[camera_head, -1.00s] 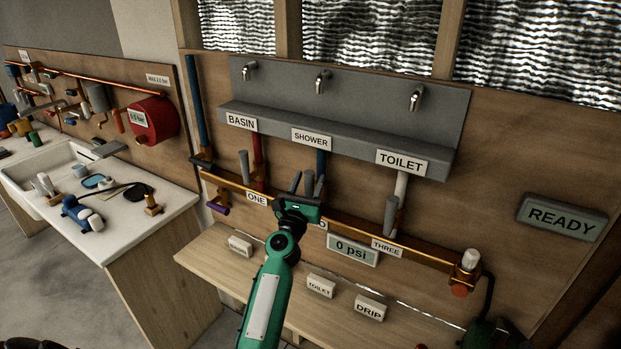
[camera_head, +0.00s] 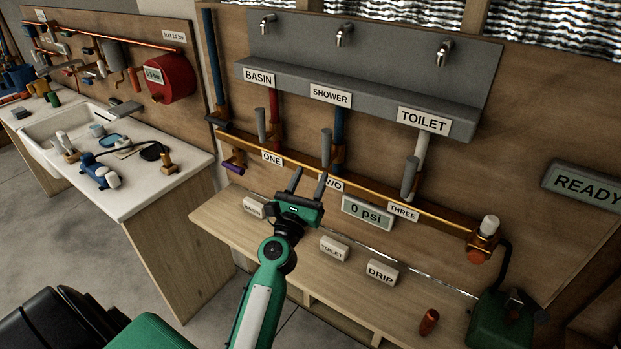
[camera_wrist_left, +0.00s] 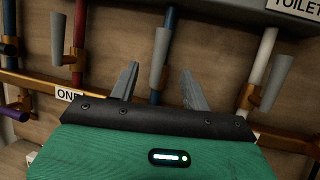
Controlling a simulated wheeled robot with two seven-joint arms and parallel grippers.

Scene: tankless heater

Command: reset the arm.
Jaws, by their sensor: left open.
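My left gripper (camera_head: 308,188) is green with two grey fingers spread apart. It is open and empty, in front of the copper pipe (camera_head: 450,220) near the labels ONE and TWO. In the left wrist view its fingers (camera_wrist_left: 158,85) point at the pipe wall, with a grey lever handle (camera_wrist_left: 152,55) visible between and beyond them. The left arm reaches up from the bottom of the head view over the bench. A black and green part of my own body shows at the lower left. My right gripper is not in view.
The wooden bench (camera_head: 225,215) holds small label blocks, including DRIP (camera_head: 381,272), a red cylinder (camera_head: 429,321) and a green canister (camera_head: 498,320). A gauge reads 0 psi (camera_head: 367,213). A READY sign (camera_head: 585,187) hangs right. A sink counter (camera_head: 130,200) stands left.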

